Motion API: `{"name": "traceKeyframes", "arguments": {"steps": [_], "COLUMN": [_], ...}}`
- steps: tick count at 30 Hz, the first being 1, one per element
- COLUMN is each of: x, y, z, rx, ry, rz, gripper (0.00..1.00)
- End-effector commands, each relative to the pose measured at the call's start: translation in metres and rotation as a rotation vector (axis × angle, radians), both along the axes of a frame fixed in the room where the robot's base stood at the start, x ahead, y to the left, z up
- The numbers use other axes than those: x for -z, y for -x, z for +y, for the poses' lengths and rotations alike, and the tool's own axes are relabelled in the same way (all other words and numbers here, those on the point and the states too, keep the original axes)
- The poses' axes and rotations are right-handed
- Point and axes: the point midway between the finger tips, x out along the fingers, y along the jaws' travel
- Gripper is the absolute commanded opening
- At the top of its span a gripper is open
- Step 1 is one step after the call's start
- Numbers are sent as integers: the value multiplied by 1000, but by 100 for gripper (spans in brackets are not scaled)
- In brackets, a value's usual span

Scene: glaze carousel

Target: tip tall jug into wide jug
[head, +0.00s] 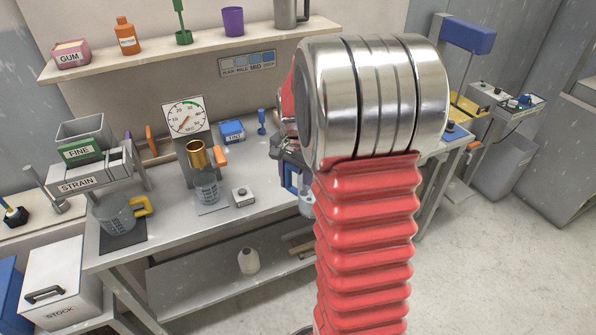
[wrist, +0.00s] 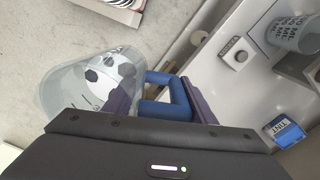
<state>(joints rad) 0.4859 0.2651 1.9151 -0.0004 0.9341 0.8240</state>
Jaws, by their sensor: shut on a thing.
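My gripper (wrist: 162,105) is shut on the blue handle (wrist: 166,82) of a clear jug (wrist: 75,82), which I take to be the tall jug. In the wrist view the jug looks tilted, with dark spots showing on or through it; its contents are unclear. In the head view, this jug (head: 306,204) is mostly hidden behind my arm, past the bench's right part. The wide jug (head: 117,215), grey and clear with a yellow handle, stands upright on a dark pad at the bench's left end, well apart from my gripper.
A brass cup (head: 197,156) with an orange handle is above a marked beaker (head: 206,188) at mid-bench, between the jugs. A dial (head: 184,117), a button box (head: 243,197) and a blue TINT box (head: 232,131) stand nearby.

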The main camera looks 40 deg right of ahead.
Motion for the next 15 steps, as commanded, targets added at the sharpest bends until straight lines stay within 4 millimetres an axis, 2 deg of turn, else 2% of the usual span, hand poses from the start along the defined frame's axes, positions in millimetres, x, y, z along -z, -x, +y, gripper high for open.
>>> {"name": "traceKeyframes", "arguments": {"steps": [6, 15], "x": [4, 10], "y": [-27, -54], "z": [41, 99], "rx": [-206, -442], "ry": [2, 2], "rz": [3, 9], "gripper": [5, 5]}}
